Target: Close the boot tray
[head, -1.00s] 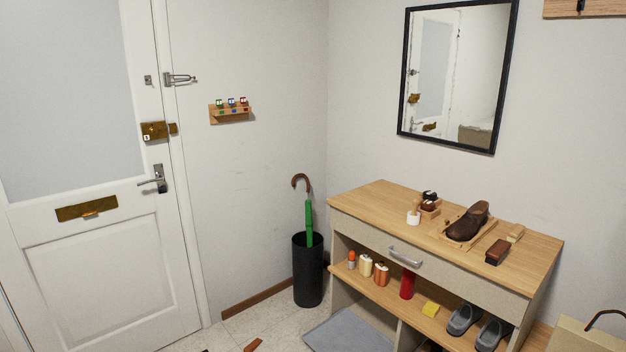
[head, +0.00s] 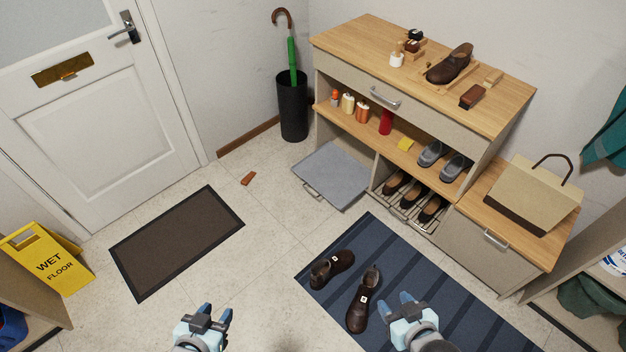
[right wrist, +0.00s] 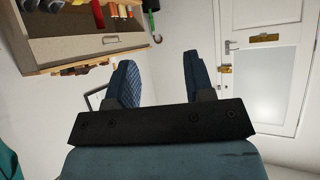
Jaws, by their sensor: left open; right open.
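The grey boot tray (head: 335,172) sticks out of the lower left bay of the shoe cabinet (head: 345,75), just above the tile floor. A small handle (head: 312,190) is on its front edge, and its top looks empty. My left gripper (head: 216,312) is open and empty at the bottom of the head view, well short of the tray. My right gripper (head: 393,302) is open and empty above the striped rug. Its two fingers also show apart in the right wrist view (right wrist: 160,78). The tray cannot be made out in the right wrist view.
Brown shoes (head: 362,300) lie on the blue striped rug (head: 450,315). A dark doormat (head: 178,240) and a small reddish-brown piece (head: 248,179) lie on the floor. An umbrella stand (head: 293,108) is left of the cabinet, a wet-floor sign (head: 45,258) far left. Floor before the tray is clear.

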